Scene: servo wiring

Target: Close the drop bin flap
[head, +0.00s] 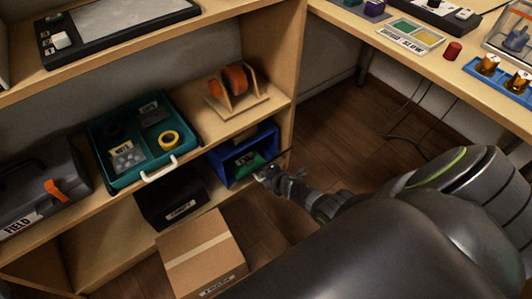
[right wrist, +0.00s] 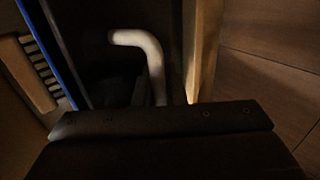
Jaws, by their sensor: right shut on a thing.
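The blue drop bin (head: 228,176) stands on the lower shelf at its right end. A labelled dark face and something green (head: 250,165) show at its front. My right gripper (head: 262,176) is at the bin's front right corner, shut on what seems to be the flap's handle. In the right wrist view a pale bent handle (right wrist: 150,58) stands out in the dark, with a blue edge (right wrist: 62,60) to its left. The fingertips are not clear there, and how far the flap is open cannot be told. My left gripper is not in view.
A teal tray (head: 152,176) with yellow tape stands left of the bin. A black bin (head: 165,208) and a cardboard box (head: 200,250) are below. A spool holder (head: 237,92) stands above.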

